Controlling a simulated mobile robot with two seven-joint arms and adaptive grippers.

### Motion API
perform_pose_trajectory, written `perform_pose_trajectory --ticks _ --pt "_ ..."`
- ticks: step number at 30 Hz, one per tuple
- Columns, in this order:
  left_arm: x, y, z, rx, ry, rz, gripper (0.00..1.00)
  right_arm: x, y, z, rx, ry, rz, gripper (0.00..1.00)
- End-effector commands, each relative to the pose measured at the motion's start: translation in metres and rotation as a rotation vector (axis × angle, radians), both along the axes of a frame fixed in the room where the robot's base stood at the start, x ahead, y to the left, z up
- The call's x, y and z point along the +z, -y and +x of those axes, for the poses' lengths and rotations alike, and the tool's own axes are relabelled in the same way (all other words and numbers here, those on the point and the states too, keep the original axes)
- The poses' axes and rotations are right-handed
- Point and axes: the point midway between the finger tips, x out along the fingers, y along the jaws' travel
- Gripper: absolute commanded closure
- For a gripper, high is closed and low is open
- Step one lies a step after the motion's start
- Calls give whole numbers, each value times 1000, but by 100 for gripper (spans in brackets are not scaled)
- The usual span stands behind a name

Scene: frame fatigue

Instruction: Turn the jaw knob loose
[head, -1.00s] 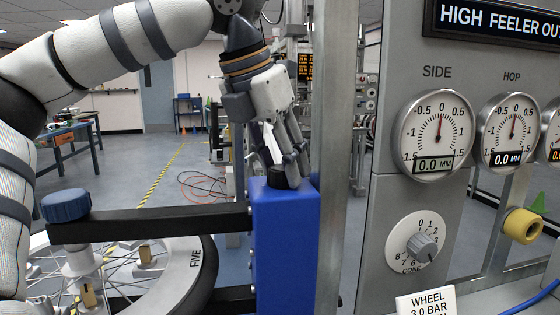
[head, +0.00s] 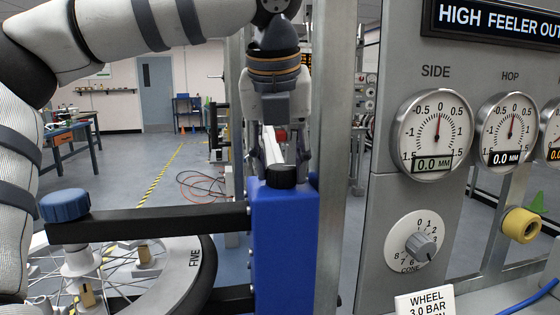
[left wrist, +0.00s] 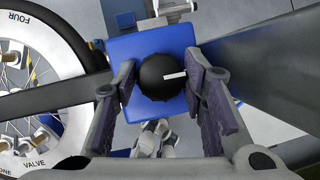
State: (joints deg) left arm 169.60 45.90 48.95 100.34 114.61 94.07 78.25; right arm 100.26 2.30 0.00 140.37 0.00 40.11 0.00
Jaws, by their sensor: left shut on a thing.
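The jaw knob (head: 281,177) is a round black knob on top of the blue block (head: 283,245) of the wheel stand. In the left wrist view the knob (left wrist: 155,82) shows a white pointer line aimed to the right. My left gripper (head: 280,168) points straight down over the block, with one finger on each side of the knob. It is shut on the knob; the right-hand pad's contact is hard to see in the left wrist view. My right gripper is in neither view.
A black arm with a blue knob (head: 65,205) reaches left from the block above a spoked wheel (head: 185,285). A grey post (head: 333,150) stands close right of the gripper. Farther right is a panel with dials (head: 436,134) and a cone selector (head: 421,246).

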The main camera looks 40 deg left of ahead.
Motion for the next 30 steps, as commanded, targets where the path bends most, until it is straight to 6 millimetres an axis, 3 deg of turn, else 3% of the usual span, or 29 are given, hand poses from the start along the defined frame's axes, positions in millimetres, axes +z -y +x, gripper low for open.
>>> perform_pose_trajectory --ticks 17,18,20,30 --pt "0 0 0 29 0 -2 90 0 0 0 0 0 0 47" --pt "0 0 0 29 0 -2 55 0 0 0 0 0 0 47" --pt "0 0 0 28 -1 -1 42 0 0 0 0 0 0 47" --pt "0 0 0 27 0 -1 42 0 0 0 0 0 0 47"
